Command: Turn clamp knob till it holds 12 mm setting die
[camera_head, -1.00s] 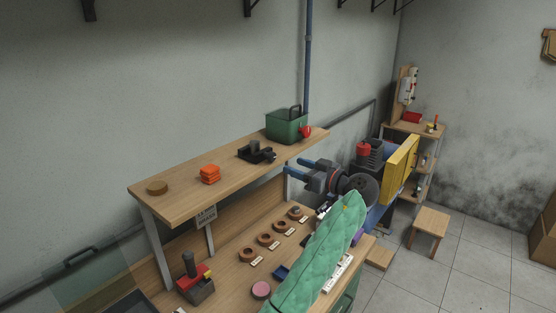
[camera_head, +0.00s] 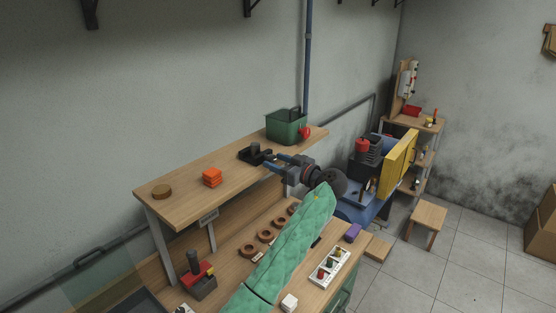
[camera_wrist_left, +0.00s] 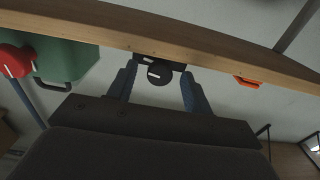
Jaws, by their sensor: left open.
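The black clamp (camera_head: 256,154) sits at the front of the wooden shelf. In the left wrist view its round black knob (camera_wrist_left: 160,74) with a white mark shows between my blue fingers. My left gripper (camera_head: 272,162) is open, its fingers to either side of the knob; I cannot tell if they touch it. Several brown rings (camera_head: 249,251) with small labels stand in a row on the bench, partly hidden by my green-sleeved arm. I cannot tell which one is the 12 mm setting die, or whether a die is in the clamp. My right gripper is not in view.
On the shelf (camera_head: 196,177) stand a green box (camera_head: 286,125) with a red knob, an orange block (camera_head: 212,177) and a brown disc (camera_head: 162,191). A red and black device (camera_head: 199,280) and a white tray (camera_head: 329,268) stand on the bench below.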

